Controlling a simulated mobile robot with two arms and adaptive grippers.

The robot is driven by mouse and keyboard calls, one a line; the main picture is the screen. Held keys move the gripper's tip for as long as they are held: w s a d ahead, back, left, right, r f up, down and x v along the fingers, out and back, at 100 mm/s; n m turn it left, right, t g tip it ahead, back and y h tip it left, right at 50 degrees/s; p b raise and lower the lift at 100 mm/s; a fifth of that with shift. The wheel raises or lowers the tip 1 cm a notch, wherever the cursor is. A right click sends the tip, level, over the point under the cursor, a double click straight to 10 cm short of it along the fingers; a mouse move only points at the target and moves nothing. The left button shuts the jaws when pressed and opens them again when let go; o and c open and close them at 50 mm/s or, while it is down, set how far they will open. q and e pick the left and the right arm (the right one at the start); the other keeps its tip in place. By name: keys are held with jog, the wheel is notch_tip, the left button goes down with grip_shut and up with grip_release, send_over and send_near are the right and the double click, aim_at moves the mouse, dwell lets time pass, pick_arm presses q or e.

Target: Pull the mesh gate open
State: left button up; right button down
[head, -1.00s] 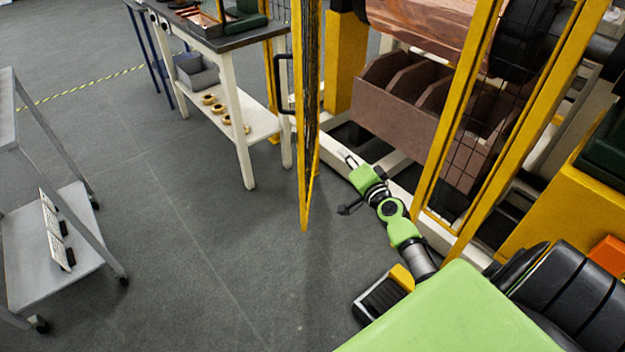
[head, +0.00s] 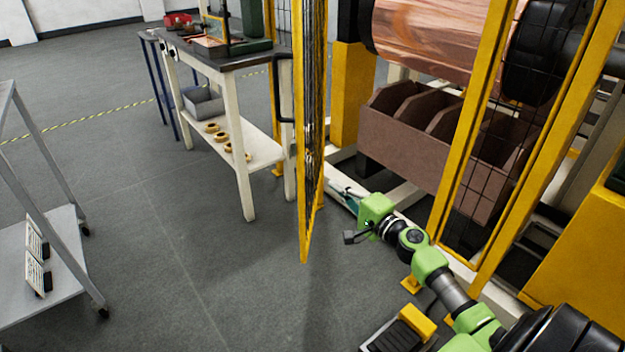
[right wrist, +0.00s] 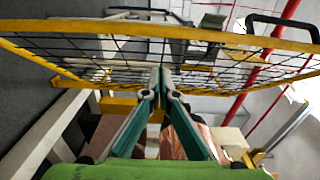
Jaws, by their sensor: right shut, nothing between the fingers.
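The mesh gate (head: 303,215) has a yellow frame and stands swung out from the machine, seen almost edge-on in the head view. Its black handle (head: 284,90) is on the left face, away from my arm. My right gripper (head: 338,186) is on the gate's right, machine-facing side, low and close to the mesh. In the right wrist view the shut, empty fingers (right wrist: 161,78) point at the gate's yellow frame (right wrist: 120,28) and dark mesh. The handle (right wrist: 282,22) shows beyond at upper right. I cannot tell whether the fingertips touch the mesh. My left gripper is not in view.
A workbench (head: 222,64) with a lower shelf stands left of the gate. A grey cart (head: 60,262) is at the far left. A brown bin (head: 415,135) sits under the copper roll (head: 425,38). The floor between cart and gate is clear.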

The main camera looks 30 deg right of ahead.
aim_at(305, 173)
jog(key=w, duration=0.2)
jog(key=w+a, duration=0.1)
jog(key=w, duration=0.1)
jog(key=w+a, duration=0.1)
jog(key=w, duration=0.1)
jog(key=shift+w+a, duration=0.1)
jog(key=shift+w, duration=0.15)
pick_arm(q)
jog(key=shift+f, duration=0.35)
pick_arm(e)
jog(key=shift+w+a, duration=0.4)
jog(key=shift+a, duration=0.1)
jog(key=shift+w+a, duration=0.1)
